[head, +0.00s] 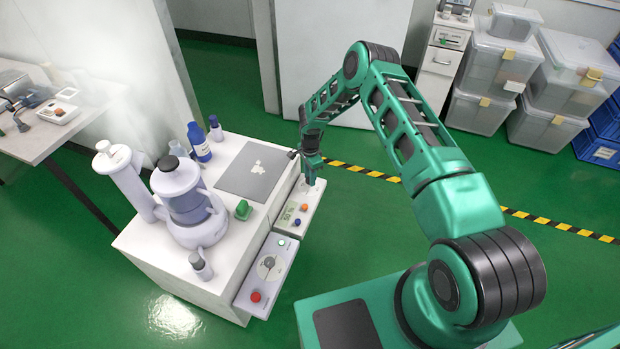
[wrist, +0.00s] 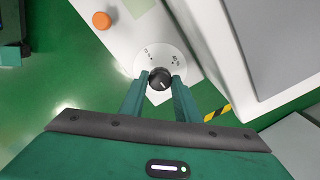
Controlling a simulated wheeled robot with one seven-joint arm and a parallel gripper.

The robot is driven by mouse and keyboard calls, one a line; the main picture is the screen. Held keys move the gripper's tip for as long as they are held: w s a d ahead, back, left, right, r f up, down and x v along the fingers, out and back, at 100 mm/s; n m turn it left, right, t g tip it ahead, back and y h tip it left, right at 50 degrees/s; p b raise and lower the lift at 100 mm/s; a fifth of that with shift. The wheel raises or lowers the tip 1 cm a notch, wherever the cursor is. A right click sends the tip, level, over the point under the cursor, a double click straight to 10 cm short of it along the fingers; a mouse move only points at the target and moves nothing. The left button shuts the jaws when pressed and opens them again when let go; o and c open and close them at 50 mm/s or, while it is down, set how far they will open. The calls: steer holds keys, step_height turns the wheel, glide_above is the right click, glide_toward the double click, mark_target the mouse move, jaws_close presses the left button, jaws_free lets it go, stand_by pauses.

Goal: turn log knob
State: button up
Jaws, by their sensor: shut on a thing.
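The log knob (wrist: 160,80) is a small black round knob with a white pointer line, set on a white dial disc (wrist: 149,59) with printed marks. My gripper (wrist: 160,82) has its two green fingers on either side of the knob, shut on it. In the head view my gripper (head: 311,178) reaches down to the far end of a white tester panel (head: 294,222) on the side of the cabinet. The knob itself is hidden behind my gripper in the head view.
An orange button (wrist: 102,20) sits on the same panel. A second panel (head: 268,269) with a grey dial and red button is nearer. The white cabinet top (head: 226,225) holds a grey mat (head: 236,181), bottles and a large purple-grey device (head: 187,205).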

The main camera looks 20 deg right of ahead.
steer(key=shift+m, duration=0.3)
steer(key=o, duration=1)
steer(key=shift+o, duration=0.2)
step_height(320, 180, up, 11)
steer(key=shift+f, duration=0.15)
